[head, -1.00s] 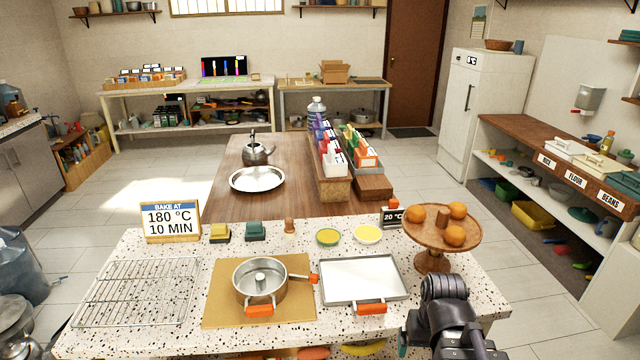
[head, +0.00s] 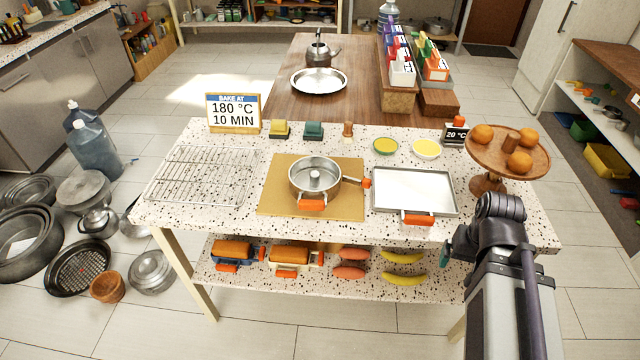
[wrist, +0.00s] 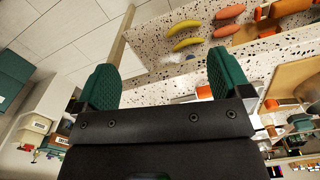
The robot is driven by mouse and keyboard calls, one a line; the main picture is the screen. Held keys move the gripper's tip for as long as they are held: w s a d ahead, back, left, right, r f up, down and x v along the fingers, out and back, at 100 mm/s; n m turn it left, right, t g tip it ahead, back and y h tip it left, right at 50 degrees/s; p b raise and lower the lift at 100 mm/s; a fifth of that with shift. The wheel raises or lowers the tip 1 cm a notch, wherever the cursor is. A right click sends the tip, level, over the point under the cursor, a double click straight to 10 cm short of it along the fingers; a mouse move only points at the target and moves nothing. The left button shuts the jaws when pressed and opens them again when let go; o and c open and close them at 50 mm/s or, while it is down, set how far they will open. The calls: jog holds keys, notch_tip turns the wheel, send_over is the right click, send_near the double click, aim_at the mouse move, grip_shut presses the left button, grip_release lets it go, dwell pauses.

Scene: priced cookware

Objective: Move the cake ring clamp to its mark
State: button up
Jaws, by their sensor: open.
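The round metal cake ring (head: 316,175) has a centre tube and sits on a tan board (head: 272,207) on the speckled counter. An orange clamp piece (head: 312,204) is at its front, and a handle with an orange tip (head: 365,183) points right. I cannot tell which orange part is the clamp, and I see no clear mark for it. My gripper (head: 447,252) is at the counter's front right, apart from the ring and partly hidden by my arm. In the wrist view my gripper (wrist: 160,64) shows two green fingers spread wide with nothing held between them.
A wire rack (head: 203,177) lies left of the board. A white tray (head: 413,190) with an orange grip lies right. A wooden stand (head: 508,153) with oranges rises near my arm. The lower shelf (head: 335,262) holds loaves, bananas and orange-handled items.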

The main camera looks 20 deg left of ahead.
aim_at(364, 179)
dwell(0.4)
jog(key=shift+c, duration=0.4)
jog(key=w+a+n, duration=0.2)
jog(key=w+a, duration=0.4)
jog(key=w+a+r+n+p, duration=0.1)
jog(key=w+a+n, duration=0.1)
jog(key=w+a, duration=0.4)
jog(key=w+a+r+n+p, duration=0.1)
jog(key=w+a+n, duration=0.1)
jog(key=w+a, duration=0.3)
jog(key=shift+w+a+r+n, duration=0.15)
jog(key=shift+w+a+n, duration=0.2)
jog(key=shift+a, duration=0.4)
jog(key=c, duration=0.6)
jog(key=w+a+n, duration=0.3)
jog(key=w+a, duration=0.2)
jog(key=w+a+n, duration=0.4)
jog(key=a, duration=0.1)
jog(key=shift+w+a, duration=0.1)
jog(key=shift+w, duration=0.25)
jog(key=shift+c, duration=0.8)
jog(key=n, duration=0.2)
jog(key=f+n, duration=0.1)
jog(key=shift+d+b, duration=0.25)
jog(key=shift+b, duration=0.05)
notch_tip(364, 179, down, 10)
jog(key=b, duration=1)
jog(key=shift+s+d, duration=0.1)
jog(key=shift+r, duration=0.15)
